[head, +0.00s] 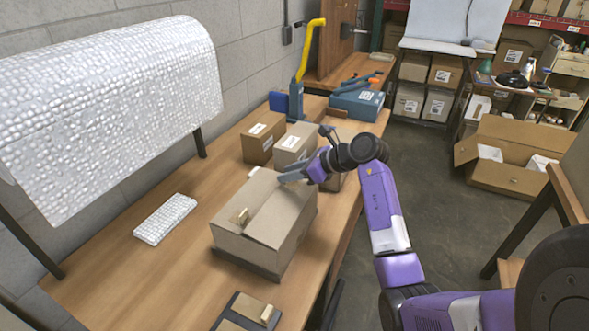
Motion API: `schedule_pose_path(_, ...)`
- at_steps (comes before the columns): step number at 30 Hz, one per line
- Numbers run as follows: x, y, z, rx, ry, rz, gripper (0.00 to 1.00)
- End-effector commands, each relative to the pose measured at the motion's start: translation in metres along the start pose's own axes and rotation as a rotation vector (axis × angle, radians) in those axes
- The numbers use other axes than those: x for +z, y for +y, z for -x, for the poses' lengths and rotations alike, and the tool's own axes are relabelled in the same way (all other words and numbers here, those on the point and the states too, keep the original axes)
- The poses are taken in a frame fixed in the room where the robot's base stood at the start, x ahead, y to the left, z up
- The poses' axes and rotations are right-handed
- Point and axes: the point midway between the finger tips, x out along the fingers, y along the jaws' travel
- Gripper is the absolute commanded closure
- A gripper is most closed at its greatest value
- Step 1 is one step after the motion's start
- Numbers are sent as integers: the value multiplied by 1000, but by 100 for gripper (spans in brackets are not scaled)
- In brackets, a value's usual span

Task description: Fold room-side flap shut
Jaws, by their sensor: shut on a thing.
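The cardboard box (262,250) stands on the wooden workbench. The right, room-side part of the top (276,213) shows as a plain cardboard surface; I cannot tell how far the flap is folded. My gripper (289,178) is at the far right part of the box top, reaching in from the right. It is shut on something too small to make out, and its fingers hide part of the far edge. I cannot tell whether it touches the flap.
Smaller boxes (262,139) stand just behind the box. A white textured pad (164,219) lies left of it, and a dark tray (233,319) lies in front. A bubble-wrap roll (110,105) hangs at the left. The bench between pad and box is clear.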

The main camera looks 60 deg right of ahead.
Motion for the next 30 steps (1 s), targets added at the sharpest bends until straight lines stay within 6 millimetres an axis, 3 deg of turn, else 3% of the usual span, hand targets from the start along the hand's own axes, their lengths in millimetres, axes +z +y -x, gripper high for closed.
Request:
schedule_pose_path(1, 9, 2, -2, 2, 9, 13, 100)
schedule_pose_path(25, 4, 2, -10, 1, 90, 11, 100)
schedule_pose_path(26, 4, 2, -10, 1, 90, 11, 68)
schedule_pose_path(29, 3, 2, -9, 1, 92, 9, 48)
schedule_pose_path(30, 2, 1, -9, 1, 93, 8, 47)
